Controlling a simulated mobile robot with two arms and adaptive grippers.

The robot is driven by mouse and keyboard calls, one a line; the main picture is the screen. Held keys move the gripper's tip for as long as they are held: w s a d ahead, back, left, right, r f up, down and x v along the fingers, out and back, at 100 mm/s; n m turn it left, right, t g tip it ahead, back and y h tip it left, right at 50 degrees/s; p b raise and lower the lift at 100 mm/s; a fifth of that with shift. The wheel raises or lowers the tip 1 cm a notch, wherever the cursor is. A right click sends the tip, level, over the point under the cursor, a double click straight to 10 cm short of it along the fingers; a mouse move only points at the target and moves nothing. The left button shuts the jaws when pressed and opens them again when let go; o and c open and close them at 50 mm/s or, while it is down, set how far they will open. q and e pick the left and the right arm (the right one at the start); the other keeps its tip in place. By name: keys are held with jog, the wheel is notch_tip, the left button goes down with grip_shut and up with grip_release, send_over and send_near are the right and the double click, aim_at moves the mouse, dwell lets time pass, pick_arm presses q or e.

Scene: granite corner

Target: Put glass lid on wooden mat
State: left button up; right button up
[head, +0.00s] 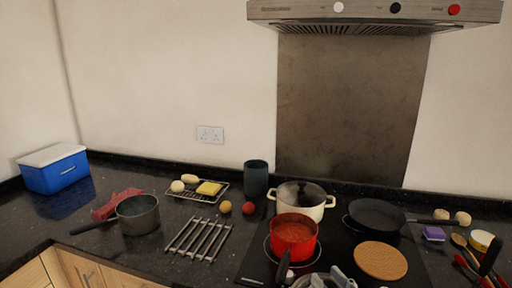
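The glass lid (301,192) looks dark and see-through, with a small knob, and sits on the cream two-handled pot (300,207) at the back of the hob. The wooden mat (381,260) is round and tan with a woven-looking surface. It lies flat at the front right of the hob, with nothing on it. Part of a grey gripper (332,280), which I take to be my right one, shows at the bottom edge, below the red pot and left of the mat. It is cut off by the frame and apart from the lid. My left gripper is not in view.
A red pot (294,231) with red contents stands in front of the cream pot, its dark handle toward me. A black frying pan (376,215) is behind the mat. A metal rack (199,239), grey saucepan (138,215) and dark cup (256,179) stand left.

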jog(key=s+f+h, duration=0.1)
jog(key=s, duration=0.1)
jog(key=s+f+m+h, duration=0.1)
jog(key=s+f, duration=0.1)
jog(key=s+f+m, duration=0.1)
jog(key=s, duration=0.1)
jog(key=shift+d+f+t+h, duration=0.15)
jog(key=shift+d+t+h, duration=0.2)
jog(key=shift+t+h, duration=0.05)
jog(key=s+d+f+m+h, duration=0.1)
jog(key=s+d+m+h, duration=0.1)
jog(key=s, duration=0.4)
jog(key=shift+s+d+t+h, duration=0.25)
jog(key=shift+d+h, duration=0.35)
jog(key=shift+h, duration=0.4)
